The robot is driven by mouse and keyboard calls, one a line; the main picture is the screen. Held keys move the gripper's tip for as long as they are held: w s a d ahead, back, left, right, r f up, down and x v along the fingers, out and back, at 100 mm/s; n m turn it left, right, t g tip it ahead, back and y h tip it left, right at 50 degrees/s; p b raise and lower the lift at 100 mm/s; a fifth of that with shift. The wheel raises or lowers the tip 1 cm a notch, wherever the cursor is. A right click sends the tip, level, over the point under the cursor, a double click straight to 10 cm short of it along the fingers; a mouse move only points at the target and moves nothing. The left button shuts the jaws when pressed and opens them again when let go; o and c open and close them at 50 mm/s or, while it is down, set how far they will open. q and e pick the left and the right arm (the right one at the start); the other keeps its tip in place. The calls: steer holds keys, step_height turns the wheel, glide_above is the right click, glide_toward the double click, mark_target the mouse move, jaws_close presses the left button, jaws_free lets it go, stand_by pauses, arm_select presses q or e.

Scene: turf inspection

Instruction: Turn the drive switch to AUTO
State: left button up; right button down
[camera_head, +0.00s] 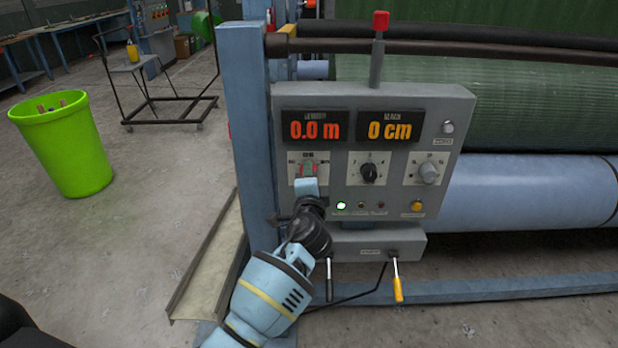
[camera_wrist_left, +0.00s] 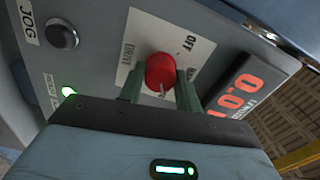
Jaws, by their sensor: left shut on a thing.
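The drive switch is a red round knob (camera_wrist_left: 160,70) on a white plate marked DRIVE and OFF in the left wrist view. A white mark shows on the knob's lower side; which position it points to is hard to tell. The AUTO mark cannot be read. In the head view the switch plate (camera_head: 294,160) sits at the panel's left, below the 0.0 m display, with the knob mostly hidden. My left gripper (camera_head: 308,180) reaches it from below; its green fingers (camera_wrist_left: 160,84) are on either side of the knob, shut on it. My right gripper is out of view.
The grey panel (camera_head: 390,97) also carries a black knob (camera_head: 369,171), a grey knob (camera_head: 428,173), a lit green lamp (camera_head: 341,205) and a JOG button (camera_wrist_left: 62,36). A blue post (camera_head: 246,120) stands close left; levers (camera_head: 397,285) hang below. A green bin (camera_head: 70,150) stands far left.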

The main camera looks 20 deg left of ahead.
arm_select(q)
steer(key=shift+r, duration=0.15)
steer(key=o, duration=1)
steer(key=shift+c, duration=0.2)
steer(key=v, duration=0.7)
steer(key=shift+s, duration=0.4)
steer(key=shift+d, duration=0.1)
